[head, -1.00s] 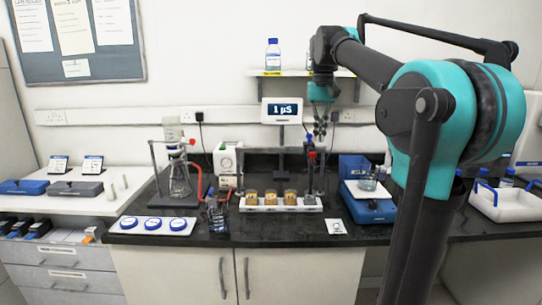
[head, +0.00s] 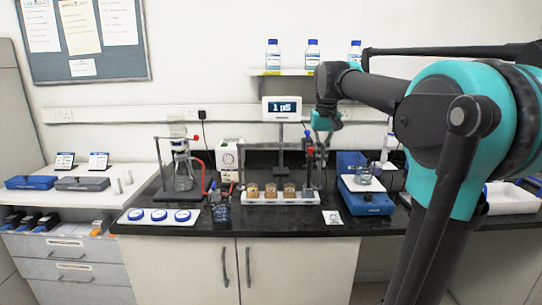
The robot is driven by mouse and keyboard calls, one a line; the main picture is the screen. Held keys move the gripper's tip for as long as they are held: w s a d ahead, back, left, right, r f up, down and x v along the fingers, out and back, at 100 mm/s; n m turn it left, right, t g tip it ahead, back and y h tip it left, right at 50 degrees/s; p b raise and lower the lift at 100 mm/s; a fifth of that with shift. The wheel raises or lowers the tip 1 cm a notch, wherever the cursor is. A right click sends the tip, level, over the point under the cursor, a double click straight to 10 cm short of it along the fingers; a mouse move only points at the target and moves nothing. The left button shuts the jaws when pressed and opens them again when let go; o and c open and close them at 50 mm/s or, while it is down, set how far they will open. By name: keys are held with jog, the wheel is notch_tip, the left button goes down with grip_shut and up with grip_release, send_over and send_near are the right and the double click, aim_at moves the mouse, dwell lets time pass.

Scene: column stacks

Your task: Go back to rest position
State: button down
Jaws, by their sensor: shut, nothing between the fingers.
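My gripper (head: 322,150) hangs from my teal and grey arm, pointing down in front of the wall, to the right of the display reading "1 µS" (head: 282,108). It looks shut and empty. It is above the bench, near the upright rod with the red and blue probes (head: 309,160). The fingertips are small and partly lost against the dark backsplash. A white rack (head: 262,202) with several amber-filled beakers stands below and to the left of my gripper.
A blue hotplate (head: 369,203) with a beaker stands right of the rack. A flask on a stand (head: 182,180) is at left. Three blue-topped dishes (head: 159,215) lie near the front edge. Bottles stand on the wall shelf (head: 296,71). The black bench front (head: 270,226) is mostly clear.

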jog(key=s+d+f+t, duration=0.1)
jog(key=s+f, duration=0.6)
jog(key=f, duration=0.3)
jog(key=s+d+f+t, duration=0.1)
jog(key=s+f, duration=0.6)
jog(key=f, duration=0.4)
jog(key=s+d+f+t, duration=0.1)
jog(key=s+f, duration=0.6)
jog(key=f, duration=0.4)
jog(key=c, duration=2.2)
grip_release()
